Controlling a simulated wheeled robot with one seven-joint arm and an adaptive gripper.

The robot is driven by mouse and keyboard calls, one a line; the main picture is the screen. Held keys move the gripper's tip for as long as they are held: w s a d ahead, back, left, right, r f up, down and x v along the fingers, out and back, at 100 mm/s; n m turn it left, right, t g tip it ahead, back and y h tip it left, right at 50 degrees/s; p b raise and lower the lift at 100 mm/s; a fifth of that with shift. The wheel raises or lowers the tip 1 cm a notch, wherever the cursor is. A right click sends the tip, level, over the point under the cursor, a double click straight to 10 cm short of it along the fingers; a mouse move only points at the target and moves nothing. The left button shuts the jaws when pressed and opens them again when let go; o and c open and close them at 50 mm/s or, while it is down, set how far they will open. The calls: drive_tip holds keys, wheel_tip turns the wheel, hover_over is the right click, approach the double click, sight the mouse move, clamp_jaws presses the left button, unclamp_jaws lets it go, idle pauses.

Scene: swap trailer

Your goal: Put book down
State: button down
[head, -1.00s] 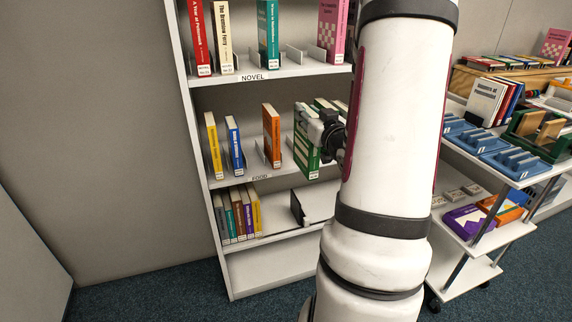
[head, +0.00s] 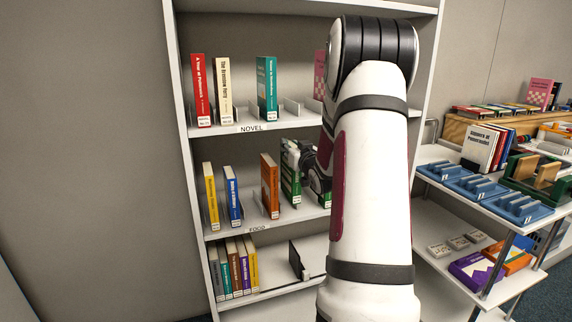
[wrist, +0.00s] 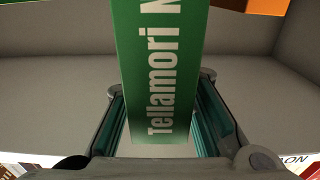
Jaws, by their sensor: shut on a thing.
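A green book (head: 290,185) is at the middle shelf labelled FOOD (head: 262,224), upright, just right of an orange book. In the wrist view its green cover (wrist: 158,60) carries white lettering reading "Tellamori" and fills the space between the fingers. My gripper (wrist: 160,120) is shut on it. In the head view my gripper (head: 302,160) is at the book's right side, partly hidden by my arm. I cannot tell whether the book's lower edge rests on the shelf.
The orange book (head: 270,185), a blue book (head: 233,195) and a yellow book (head: 211,195) stand left on the same shelf. A trolley (head: 435,155) with blue holders stands right.

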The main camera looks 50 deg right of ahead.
sight(286, 161)
drive_tip(key=x, duration=0.4)
wheel_tip(286, 161, down, 7)
drive_tip(key=shift+w+d+r+b, duration=0.1)
drive_tip(key=shift+w+b, duration=0.05)
drive_tip(key=shift+b, duration=0.9)
drive_tip(key=c, duration=1.3)
unclamp_jaws()
drive_tip(key=shift+f, duration=0.25)
drive_tip(key=shift+r, duration=0.1)
